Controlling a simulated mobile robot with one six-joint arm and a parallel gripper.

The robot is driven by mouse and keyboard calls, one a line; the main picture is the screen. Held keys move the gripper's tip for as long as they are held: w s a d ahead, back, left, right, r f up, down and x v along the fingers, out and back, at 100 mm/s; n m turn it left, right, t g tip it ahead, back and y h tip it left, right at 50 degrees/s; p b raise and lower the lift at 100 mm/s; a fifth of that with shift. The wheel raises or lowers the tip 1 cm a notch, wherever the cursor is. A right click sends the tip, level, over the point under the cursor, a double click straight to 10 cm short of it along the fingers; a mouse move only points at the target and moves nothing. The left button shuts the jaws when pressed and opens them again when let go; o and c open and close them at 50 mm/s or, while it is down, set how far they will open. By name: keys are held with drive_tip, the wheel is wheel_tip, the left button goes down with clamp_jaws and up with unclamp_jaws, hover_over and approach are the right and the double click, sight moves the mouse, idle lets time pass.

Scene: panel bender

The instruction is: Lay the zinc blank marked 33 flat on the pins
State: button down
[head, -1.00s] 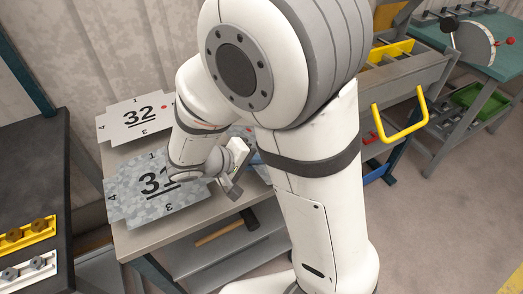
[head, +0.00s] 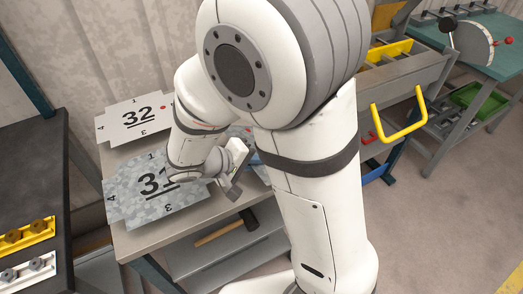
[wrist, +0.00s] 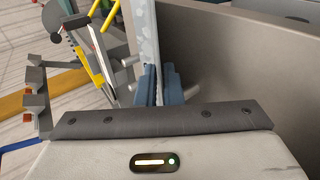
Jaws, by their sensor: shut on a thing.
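My gripper (wrist: 158,84) is shut on a thin mottled grey zinc blank (wrist: 143,35), seen edge-on between the blue finger pads in the wrist view. In the head view my gripper (head: 236,182) is at the right part of the bench, partly behind my arm. A mottled sheet (head: 243,132) shows in small pieces behind the arm; its marking is hidden. A mottled blank whose number looks like 31 (head: 135,190) lies flat at the front of the bench, partly covered by my wrist. A plain pale blank marked 32 (head: 130,128) lies behind it.
The bench (head: 140,243) has a lower shelf with a hammer (head: 225,229). A dark table (head: 35,175) at left carries a yellow block (head: 28,236) and a white block (head: 30,268) with knobs. A rack with a yellow handle (head: 405,118) stands at right; open floor (head: 450,220) lies before it.

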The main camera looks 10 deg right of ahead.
drive_tip(key=shift+w+r+p, duration=0.15)
drive_tip(key=shift+r+p, duration=0.6)
drive_tip(key=shift+r, duration=0.4)
drive_tip(key=s+a+r, duration=0.1)
drive_tip(key=s+a, duration=0.1)
drive_tip(key=a, duration=0.3)
drive_tip(key=shift+s+a+r, duration=0.15)
drive_tip(key=shift+a+r, duration=0.05)
drive_tip(key=shift+a, duration=0.2)
